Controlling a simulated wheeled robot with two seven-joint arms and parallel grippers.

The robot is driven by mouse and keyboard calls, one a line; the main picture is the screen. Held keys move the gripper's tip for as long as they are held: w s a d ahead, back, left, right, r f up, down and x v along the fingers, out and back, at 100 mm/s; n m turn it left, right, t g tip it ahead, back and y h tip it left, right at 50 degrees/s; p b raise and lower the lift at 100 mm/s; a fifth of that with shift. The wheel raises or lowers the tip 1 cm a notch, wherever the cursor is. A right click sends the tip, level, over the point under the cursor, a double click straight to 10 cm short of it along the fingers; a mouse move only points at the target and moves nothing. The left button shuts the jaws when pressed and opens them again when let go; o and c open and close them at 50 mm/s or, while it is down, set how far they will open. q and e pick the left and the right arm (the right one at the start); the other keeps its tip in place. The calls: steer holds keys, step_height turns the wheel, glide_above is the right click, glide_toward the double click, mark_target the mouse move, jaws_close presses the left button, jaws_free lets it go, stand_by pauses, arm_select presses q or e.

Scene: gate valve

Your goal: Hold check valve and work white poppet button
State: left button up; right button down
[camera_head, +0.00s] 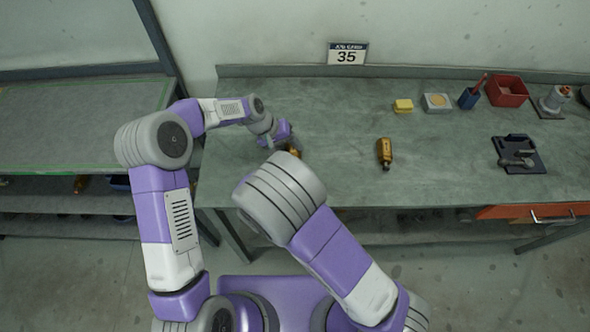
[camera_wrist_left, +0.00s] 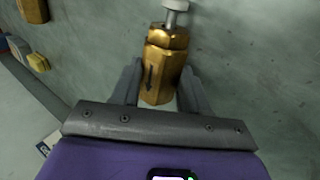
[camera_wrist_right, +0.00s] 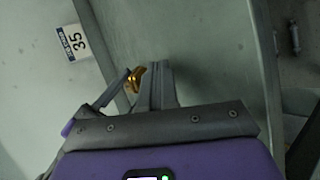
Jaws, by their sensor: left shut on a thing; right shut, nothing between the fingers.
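My left gripper (camera_wrist_left: 160,84) is shut on a brass check valve (camera_wrist_left: 163,62), a hexagonal body with a dark arrow on its side. In the left wrist view, a white poppet button (camera_wrist_left: 176,4) on a metal stem shows at the valve's far end, cut by the frame edge. In the head view, the held valve (camera_head: 295,153) is mostly hidden by my right arm. My right gripper (camera_wrist_right: 158,85) is shut and empty, its fingers close beside the held valve (camera_wrist_right: 134,79) in the right wrist view. I cannot tell whether they touch it. The head view hides the right gripper.
A second brass valve (camera_head: 385,153) lies on the grey-green bench (camera_head: 340,180).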

arm_select(q)
steer(key=shift+s, duration=0.1)
arm_select(e)
steer(key=shift+w, duration=0.45)
steer(key=shift+s, duration=0.15)
steer(key=shift+s, duration=1.05)
steer(key=shift+s+d, duration=0.15)
steer(key=shift+s, duration=1.1)
steer(key=shift+s+d, duration=0.1)
steer(key=shift+s, duration=1.15)
arm_select(q)
steer(key=o, duration=1.2)
steer(key=shift+o, duration=0.2)
